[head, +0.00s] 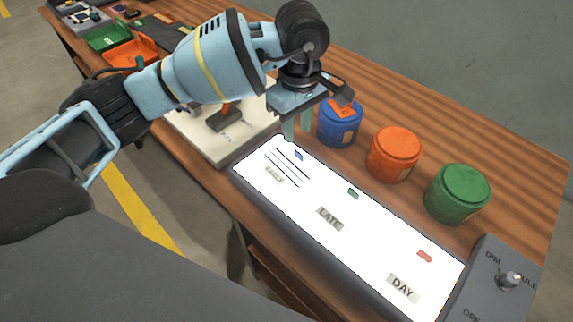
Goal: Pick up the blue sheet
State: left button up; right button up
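The blue sheet (298,156) is a small blue piece lying on the far left part of the lit white panel (318,187), near some thin dark lines. My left gripper (297,130) points down just above and behind it, at the panel's back left edge. Its two pale fingers show side by side with a narrow gap, and nothing shows between them. They look apart from the blue sheet. My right gripper is out of view.
A green piece (352,193) and a red piece (424,256) lie farther along the panel, with labels in front. Blue (338,130), orange (394,155) and green (457,194) canisters stand behind. A dial box (490,285) is at right, a cream board (190,128) at left.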

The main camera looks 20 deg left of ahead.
aim_at(299, 153)
pick_arm(q)
jog(key=shift+w+d+f, duration=0.15)
jog(key=shift+f, duration=1.7)
jog(key=shift+w+d+f, duration=0.1)
jog(key=shift+d+f, duration=0.05)
jog(key=shift+f, duration=1.7)
grip_shut()
